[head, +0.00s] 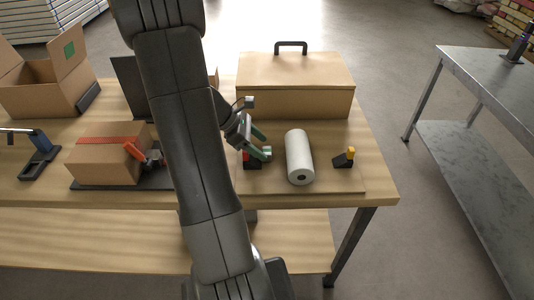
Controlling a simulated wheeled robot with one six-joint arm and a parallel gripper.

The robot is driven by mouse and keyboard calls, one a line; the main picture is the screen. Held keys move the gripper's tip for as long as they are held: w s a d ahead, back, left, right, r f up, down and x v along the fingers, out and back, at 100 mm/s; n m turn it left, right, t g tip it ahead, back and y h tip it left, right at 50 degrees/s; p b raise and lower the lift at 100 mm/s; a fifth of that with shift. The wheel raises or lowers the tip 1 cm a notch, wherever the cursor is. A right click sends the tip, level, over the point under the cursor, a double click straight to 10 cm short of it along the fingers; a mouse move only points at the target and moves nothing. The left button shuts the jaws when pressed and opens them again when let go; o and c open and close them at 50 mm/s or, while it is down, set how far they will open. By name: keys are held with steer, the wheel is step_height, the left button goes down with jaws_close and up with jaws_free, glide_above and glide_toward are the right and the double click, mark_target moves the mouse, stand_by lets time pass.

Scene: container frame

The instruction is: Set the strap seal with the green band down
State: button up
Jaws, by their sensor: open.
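My gripper (262,144) is open, with its two greenish fingers apart above the right part of the table, just left of a white roll. A small black piece with red on it (251,160) is just below and left of the fingers, partly covered by them. Another small black piece with a yellow top (345,158) stands right of the roll. I cannot make out a strap seal with a green band; my arm covers part of the table. Nothing clearly shows between the fingers.
The white roll (299,157) lies on a thin board (325,185). A large brown case with a handle (296,85) stands behind. Left are a taped carton (106,155), an orange-handled tool (145,156), a blue-black tool (40,152) and an open box (42,88). A metal table (490,75) stands right.

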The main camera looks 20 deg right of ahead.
steer(key=shift+x, duration=1.05)
steer(key=c, duration=1.2)
steer(key=shift+o, duration=0.2)
steer(key=shift+r, duration=0.1)
